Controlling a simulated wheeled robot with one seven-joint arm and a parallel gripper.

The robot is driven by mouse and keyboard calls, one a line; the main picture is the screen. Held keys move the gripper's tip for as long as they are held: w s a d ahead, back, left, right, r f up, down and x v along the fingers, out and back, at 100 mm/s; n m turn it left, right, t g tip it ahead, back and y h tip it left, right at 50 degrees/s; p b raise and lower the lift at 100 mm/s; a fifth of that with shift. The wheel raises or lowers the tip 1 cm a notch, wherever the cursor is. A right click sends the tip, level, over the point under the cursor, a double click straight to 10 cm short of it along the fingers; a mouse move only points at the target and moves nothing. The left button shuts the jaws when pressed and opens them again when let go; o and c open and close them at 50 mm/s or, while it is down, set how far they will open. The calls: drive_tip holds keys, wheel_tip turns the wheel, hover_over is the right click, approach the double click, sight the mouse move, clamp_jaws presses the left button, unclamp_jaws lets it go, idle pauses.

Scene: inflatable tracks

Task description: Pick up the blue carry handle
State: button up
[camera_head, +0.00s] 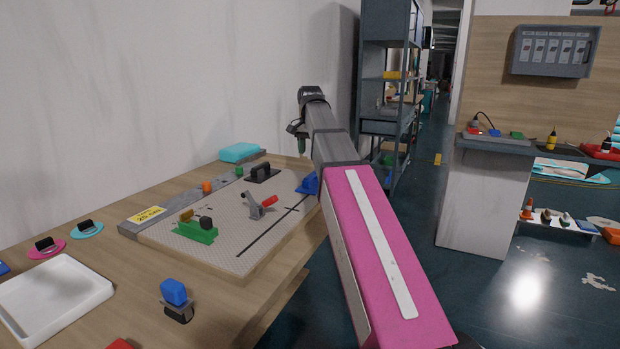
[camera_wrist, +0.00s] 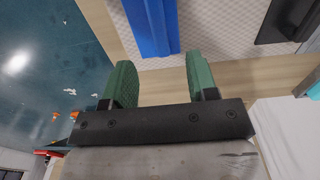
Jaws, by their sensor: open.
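The blue carry handle (camera_head: 309,184) stands at the right edge of the perforated board, partly hidden behind my arm in the head view. In the wrist view the blue handle (camera_wrist: 150,24) shows large at the top, ahead of my fingers and roughly in line with the gap between them. My gripper (camera_wrist: 162,72) has green fingers spread apart with nothing between them. In the head view the gripper (camera_head: 301,145) hangs beyond the board's far right corner, above table height. The handle and fingers appear apart.
The perforated board (camera_head: 245,240) also carries a black handle (camera_head: 263,172), a grey clamp with a red grip (camera_head: 260,206) and a green block (camera_head: 196,232). A turquoise item (camera_head: 240,152) lies behind it. A white tray (camera_head: 55,298) and a blue-topped knob (camera_head: 174,293) are nearer. Shelving (camera_head: 388,95) stands beyond my arm.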

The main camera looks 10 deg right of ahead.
sight(312, 174)
drive_tip(key=shift+w+f, duration=0.15)
drive_tip(key=shift+f, duration=0.1)
wheel_tip(312, 174, down, 5)
drive_tip(key=shift+d+f, duration=0.15)
drive_tip(key=shift+f, duration=1.2)
drive_tip(key=shift+d+f, duration=0.15)
drive_tip(key=shift+f, duration=1.15)
clamp_jaws()
